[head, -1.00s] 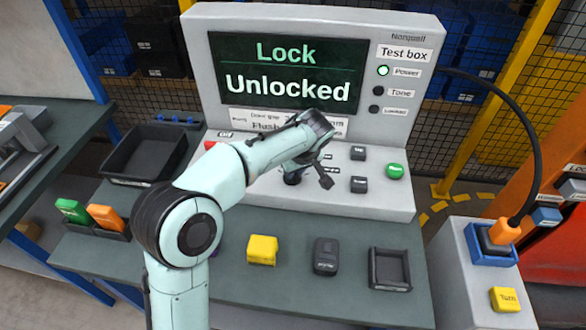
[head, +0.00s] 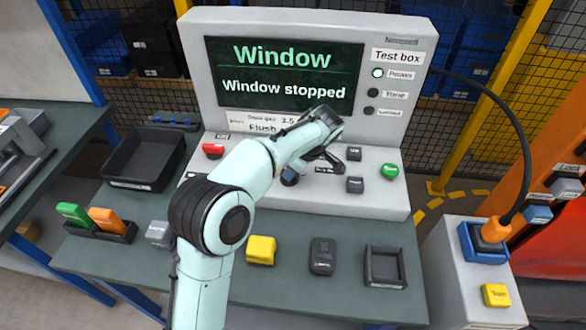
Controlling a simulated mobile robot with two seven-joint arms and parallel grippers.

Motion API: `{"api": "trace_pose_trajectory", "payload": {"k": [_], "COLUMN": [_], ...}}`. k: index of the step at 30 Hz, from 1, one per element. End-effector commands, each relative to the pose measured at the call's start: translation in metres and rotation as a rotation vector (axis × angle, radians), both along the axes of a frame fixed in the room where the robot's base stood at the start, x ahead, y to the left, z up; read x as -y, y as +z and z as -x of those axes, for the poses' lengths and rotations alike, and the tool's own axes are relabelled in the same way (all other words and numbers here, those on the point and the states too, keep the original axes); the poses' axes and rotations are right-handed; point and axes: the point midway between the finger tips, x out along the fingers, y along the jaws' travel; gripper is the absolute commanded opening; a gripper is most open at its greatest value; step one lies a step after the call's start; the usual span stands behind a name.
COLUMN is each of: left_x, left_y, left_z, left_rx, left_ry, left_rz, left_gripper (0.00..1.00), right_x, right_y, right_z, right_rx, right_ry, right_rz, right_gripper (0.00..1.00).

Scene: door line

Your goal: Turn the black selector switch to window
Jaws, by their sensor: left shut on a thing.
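The test box (head: 412,130) stands at the back of the bench, and its screen (head: 284,76) reads "Window" and "Window stopped". The black selector switch (head: 289,177) is on its sloped front panel, mostly hidden by my arm and hand. My left gripper (head: 301,172) reaches over the panel from the left and is shut on the selector switch. The switch's pointer and its position labels are too covered to read. My right gripper is not in view.
Near the switch are a red button (head: 213,151), dark buttons (head: 355,185) and a green button (head: 389,171). A yellow block (head: 261,250), a dark fob (head: 323,256) and an empty black holder (head: 371,280) sit in front. A black tray (head: 118,184) lies left.

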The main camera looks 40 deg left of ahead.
Motion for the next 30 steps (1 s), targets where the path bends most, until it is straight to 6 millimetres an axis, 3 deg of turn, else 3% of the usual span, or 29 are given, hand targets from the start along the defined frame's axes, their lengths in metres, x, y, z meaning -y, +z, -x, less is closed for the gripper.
{"api": "trace_pose_trajectory", "payload": {"k": [8, 9, 10, 11, 22, 30], "left_x": [0.001, 0.001, 0.001, 0.001, 0.003, 0.023], "left_y": [0.000, 0.000, 0.000, 0.000, 0.006, 0.054], "left_z": [0.000, 0.000, 0.000, 0.000, 0.000, -0.001], "left_rx": [0.003, 0.003, 0.003, 0.003, 0.002, 0.007], "left_ry": [0.002, 0.001, 0.001, 0.001, 0.000, -0.002], "left_rz": [0.003, 0.003, 0.003, 0.003, 0.001, 0.002], "left_gripper": [0.00, 0.34, 0.44, 0.47, 0.47, 0.47], "right_x": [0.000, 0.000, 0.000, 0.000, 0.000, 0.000], "right_y": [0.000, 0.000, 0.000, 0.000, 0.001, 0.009], "right_z": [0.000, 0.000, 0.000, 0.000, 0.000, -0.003], "right_rx": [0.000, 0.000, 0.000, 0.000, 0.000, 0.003], "right_ry": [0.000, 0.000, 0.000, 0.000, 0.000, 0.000], "right_rz": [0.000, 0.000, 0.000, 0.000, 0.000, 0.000], "right_gripper": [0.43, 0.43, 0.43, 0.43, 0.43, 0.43]}}
